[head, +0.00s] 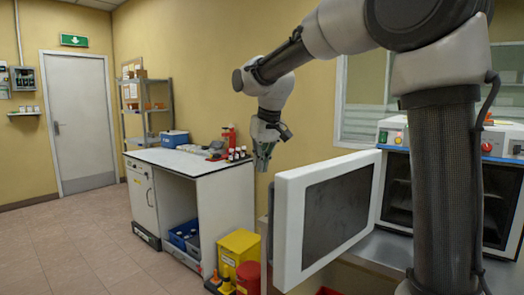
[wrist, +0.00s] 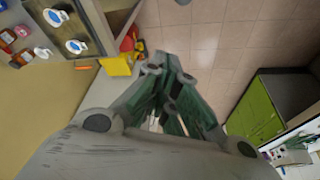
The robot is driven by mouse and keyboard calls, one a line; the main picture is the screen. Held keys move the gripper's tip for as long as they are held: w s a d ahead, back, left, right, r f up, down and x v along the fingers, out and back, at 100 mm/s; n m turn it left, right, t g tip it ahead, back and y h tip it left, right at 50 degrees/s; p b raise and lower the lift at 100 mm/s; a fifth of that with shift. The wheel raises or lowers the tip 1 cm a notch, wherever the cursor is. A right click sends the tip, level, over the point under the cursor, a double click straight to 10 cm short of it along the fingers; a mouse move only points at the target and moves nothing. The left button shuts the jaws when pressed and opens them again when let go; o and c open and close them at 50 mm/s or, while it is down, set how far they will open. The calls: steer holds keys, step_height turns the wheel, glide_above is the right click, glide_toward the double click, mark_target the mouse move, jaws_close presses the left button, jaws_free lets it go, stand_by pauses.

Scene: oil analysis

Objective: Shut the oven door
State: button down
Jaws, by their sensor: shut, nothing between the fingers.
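The oven door (head: 322,212) is a white framed panel with a dark window, in the middle right of the head view. It stands wide open, swung out to the left of the oven (head: 398,190), whose dark inside shows partly behind my arm. My gripper (head: 263,168) hangs pointing down, beyond and to the left of the door's free edge, apart from it. Its fingers are closed with nothing between them. In the wrist view my gripper (wrist: 160,75) points over the floor, and the door cannot be made out there.
A white-topped bench (head: 180,160) with small bottles and a blue box stands left of my gripper. A yellow bin (head: 240,245) and a red can (head: 248,277) stand on the floor by the door's lower left. A green cabinet (wrist: 258,105) shows in the wrist view. Floor at left is clear.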

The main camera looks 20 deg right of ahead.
steer(key=shift+s+d+f, duration=0.2)
steer(key=shift+s+f, duration=0.55)
steer(key=shift+f, duration=0.05)
steer(key=shift+s+d+f, duration=0.15)
steer(key=shift+s+f, duration=0.55)
steer(key=shift+f, duration=0.1)
